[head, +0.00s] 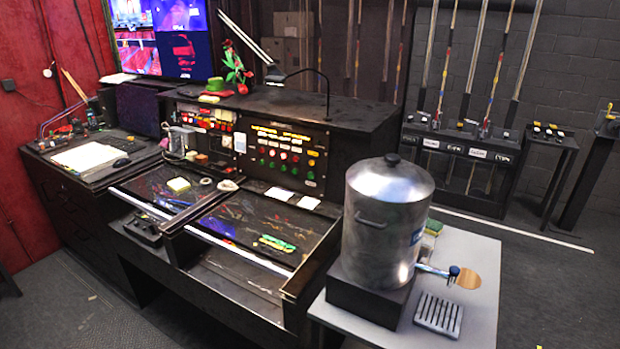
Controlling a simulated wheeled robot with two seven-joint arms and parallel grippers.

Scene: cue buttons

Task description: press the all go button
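A black upright control panel (283,175) stands at the back of the dark desk, carrying rows of small red, green, yellow and white buttons (283,147). A second panel (205,125) to its left has more red and white buttons. A small stand (546,130) at the right has white and yellow buttons on top. The labels are too small to read, so I cannot tell which one is the all go button. Neither of my grippers is in the head view.
A large metal urn (388,225) with a tap stands on a grey table (470,325) at the front right, beside a drip grate (438,314). Monitors (165,38) stand at the back left. Open dark floor (560,290) lies at the right.

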